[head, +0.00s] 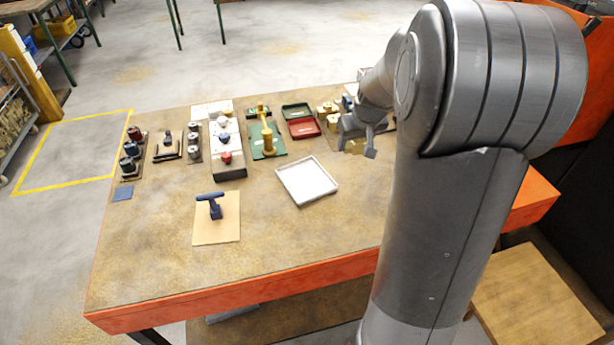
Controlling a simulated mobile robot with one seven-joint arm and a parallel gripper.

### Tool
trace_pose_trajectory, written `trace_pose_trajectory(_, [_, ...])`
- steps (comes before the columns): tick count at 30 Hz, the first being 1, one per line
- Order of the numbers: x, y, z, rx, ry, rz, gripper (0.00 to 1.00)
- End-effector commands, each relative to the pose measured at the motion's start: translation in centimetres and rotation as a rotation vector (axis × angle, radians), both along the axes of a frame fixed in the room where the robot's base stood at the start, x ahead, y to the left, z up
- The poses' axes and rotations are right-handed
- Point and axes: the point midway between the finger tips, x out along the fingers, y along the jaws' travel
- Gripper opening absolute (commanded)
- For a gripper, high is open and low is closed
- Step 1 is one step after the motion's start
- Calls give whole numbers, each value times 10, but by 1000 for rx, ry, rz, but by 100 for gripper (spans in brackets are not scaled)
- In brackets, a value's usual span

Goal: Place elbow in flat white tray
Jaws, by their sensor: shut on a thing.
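The flat white tray (307,181) lies empty near the middle of the table. My gripper (360,148) is up and right of the tray in the head view, apart from it. It is shut on a small brass-coloured piece, which I take to be the elbow (352,147). The piece is partly hidden by the fingers, so its exact shape is hard to tell. I cannot tell how high it is above the table.
Behind the tray are a red tray (303,128), a dark green tray (297,110) and a green plate (265,141) with a brass fitting. More brass parts (327,109) stand near my gripper. A blue tool (213,205) stands on a tan board. The table front is clear.

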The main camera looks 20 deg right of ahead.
Motion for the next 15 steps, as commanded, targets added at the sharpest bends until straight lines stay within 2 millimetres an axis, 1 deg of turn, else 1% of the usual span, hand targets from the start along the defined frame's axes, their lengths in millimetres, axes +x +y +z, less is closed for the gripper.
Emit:
trace_pose_trajectory(1, [-8,8,1,2,-4,1,11])
trace_pose_trajectory(3, [-17,15,0,5,-5,-2,11])
trace_pose_trajectory(7, [-25,24,-2,10,-7,-3,11])
trace_pose_trajectory(11, [-19,38,-12,10,-6,-1,11])
trace_pose_trajectory(15, [-2,64,-30,12,-4,0,11])
